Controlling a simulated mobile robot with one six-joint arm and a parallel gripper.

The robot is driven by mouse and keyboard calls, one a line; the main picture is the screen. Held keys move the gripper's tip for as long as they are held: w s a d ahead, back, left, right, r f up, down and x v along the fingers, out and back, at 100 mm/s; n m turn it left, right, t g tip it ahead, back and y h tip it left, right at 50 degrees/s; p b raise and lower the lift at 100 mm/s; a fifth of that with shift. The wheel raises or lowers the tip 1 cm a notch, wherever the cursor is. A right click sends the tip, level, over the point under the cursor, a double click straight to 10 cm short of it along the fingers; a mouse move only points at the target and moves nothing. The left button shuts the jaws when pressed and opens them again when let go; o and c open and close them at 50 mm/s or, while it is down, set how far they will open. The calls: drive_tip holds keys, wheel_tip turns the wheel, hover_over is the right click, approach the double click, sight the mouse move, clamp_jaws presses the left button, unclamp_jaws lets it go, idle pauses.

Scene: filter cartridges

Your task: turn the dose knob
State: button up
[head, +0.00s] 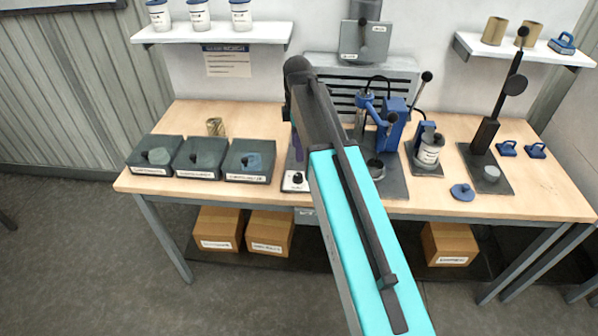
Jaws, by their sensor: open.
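A small black knob (297,178), which looks like the dose knob, sits on a small white box (294,187) at the front edge of the workbench, just left of my arm. Which way the knob points is too small to tell. My arm reaches up from the bottom right across the middle of the bench, and its dark elbow stands above the bench's back. The arm also covers part of the dark plate behind the white box.
Three dark trays (248,178) stand left of the knob on the workbench (258,118). Right of my arm are a blue press (394,124), a clamp with a white cup (430,152) and a tall dark lever stand (486,136). Shelves hang above; cardboard boxes (450,243) lie below.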

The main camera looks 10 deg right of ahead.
sight(298, 176)
drive_tip(key=shift+f+p, duration=1.4)
drive_tip(key=shift+f, duration=4.35)
drive_tip(key=shift+d, duration=0.1)
drive_tip(key=c, duration=1)
drive_tip(key=shift+c, duration=0.2)
